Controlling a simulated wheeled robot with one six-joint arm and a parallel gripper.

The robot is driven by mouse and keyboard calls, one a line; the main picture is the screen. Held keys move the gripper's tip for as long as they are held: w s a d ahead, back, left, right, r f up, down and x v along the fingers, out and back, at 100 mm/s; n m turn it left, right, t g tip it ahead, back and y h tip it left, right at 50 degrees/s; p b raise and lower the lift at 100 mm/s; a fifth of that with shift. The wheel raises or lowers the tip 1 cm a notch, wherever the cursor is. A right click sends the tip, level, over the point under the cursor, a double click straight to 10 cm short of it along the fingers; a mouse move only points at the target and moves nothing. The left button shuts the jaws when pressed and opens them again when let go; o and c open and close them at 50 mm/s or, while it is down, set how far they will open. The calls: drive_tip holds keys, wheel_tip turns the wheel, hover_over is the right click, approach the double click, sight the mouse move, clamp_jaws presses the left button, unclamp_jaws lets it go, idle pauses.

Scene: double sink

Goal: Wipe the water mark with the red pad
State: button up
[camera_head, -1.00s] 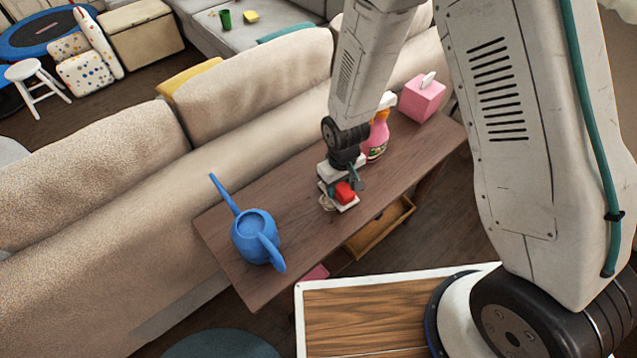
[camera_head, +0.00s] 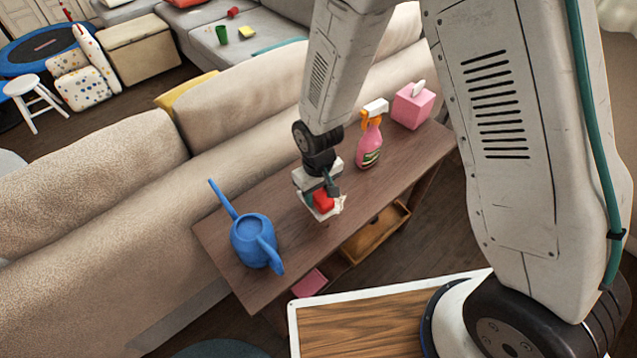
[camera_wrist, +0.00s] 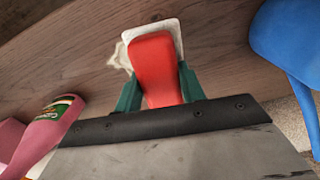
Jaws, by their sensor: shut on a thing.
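The red pad (camera_head: 323,201) has a white base and is held between the green fingers of my gripper (camera_head: 321,193). It also shows in the wrist view (camera_wrist: 154,68), with my gripper (camera_wrist: 160,88) shut on its sides. The pad is at or just above the brown wooden tabletop (camera_head: 225,240); I cannot tell whether it touches. A pale, irregular water mark (camera_wrist: 122,58) lies on the wood, partly hidden by the pad's left edge in the wrist view. In the head view the mark (camera_head: 341,204) shows at the pad's right side.
A blue watering can (camera_head: 252,240) stands on the tabletop to the left. A pink spray bottle (camera_head: 369,145) and a pink tissue box (camera_head: 412,106) stand to the right. The beige sofa (camera_head: 130,240) runs along the back.

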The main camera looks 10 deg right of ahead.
sight(319, 191)
drive_tip(key=shift+d+r, duration=0.1)
drive_tip(key=shift+r, duration=1.95)
